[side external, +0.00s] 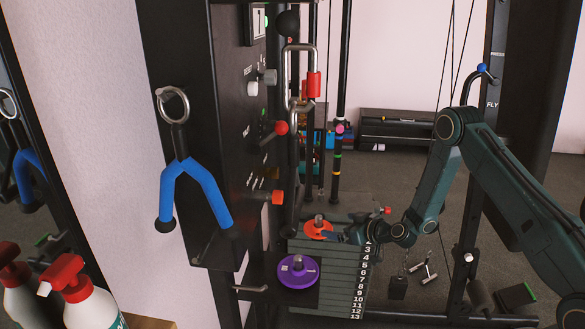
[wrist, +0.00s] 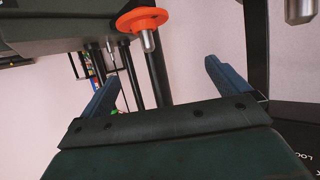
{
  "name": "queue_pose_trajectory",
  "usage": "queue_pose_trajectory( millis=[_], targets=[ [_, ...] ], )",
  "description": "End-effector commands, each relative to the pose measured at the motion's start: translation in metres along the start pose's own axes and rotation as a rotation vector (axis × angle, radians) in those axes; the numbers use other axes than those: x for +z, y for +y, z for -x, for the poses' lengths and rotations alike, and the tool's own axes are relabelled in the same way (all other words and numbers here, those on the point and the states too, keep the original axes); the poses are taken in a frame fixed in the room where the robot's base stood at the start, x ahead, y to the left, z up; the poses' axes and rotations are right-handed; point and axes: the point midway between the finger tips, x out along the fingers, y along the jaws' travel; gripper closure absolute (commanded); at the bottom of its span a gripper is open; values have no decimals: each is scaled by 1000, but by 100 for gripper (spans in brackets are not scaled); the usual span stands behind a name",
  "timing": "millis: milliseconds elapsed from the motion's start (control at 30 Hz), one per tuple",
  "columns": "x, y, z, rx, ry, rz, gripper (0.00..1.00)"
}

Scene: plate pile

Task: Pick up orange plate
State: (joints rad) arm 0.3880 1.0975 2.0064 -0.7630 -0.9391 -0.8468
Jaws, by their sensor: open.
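The orange plate (side external: 316,231) is a small disc around an upright metal peg, on top of the numbered weight stack in the side view. In the wrist view the orange plate (wrist: 130,22) shows at the top, with the peg through its middle. My gripper (wrist: 161,68) is open and empty, its two blue fingers spread wide. The plate appears beyond the fingertips and between them in the picture. In the side view my gripper (side external: 345,236) is just right of the plate, at about its height. I cannot tell there whether they touch.
A purple plate (side external: 298,272) lies around another peg, in front of and lower than the orange one. The numbered weight stack (side external: 345,285) is below. A black machine column with knobs and a blue handle (side external: 196,185) stands left. Spray bottles (side external: 75,295) are at bottom left.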

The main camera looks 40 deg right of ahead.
Motion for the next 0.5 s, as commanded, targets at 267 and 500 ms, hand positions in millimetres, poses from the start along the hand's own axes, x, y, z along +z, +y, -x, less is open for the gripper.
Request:
queue_pose_trajectory(
  millis=[267,500],
  targets=[
    [32,15,-4,65,14,-23,0],
    [32,16,-5,68,16,-23,0]
  ],
)
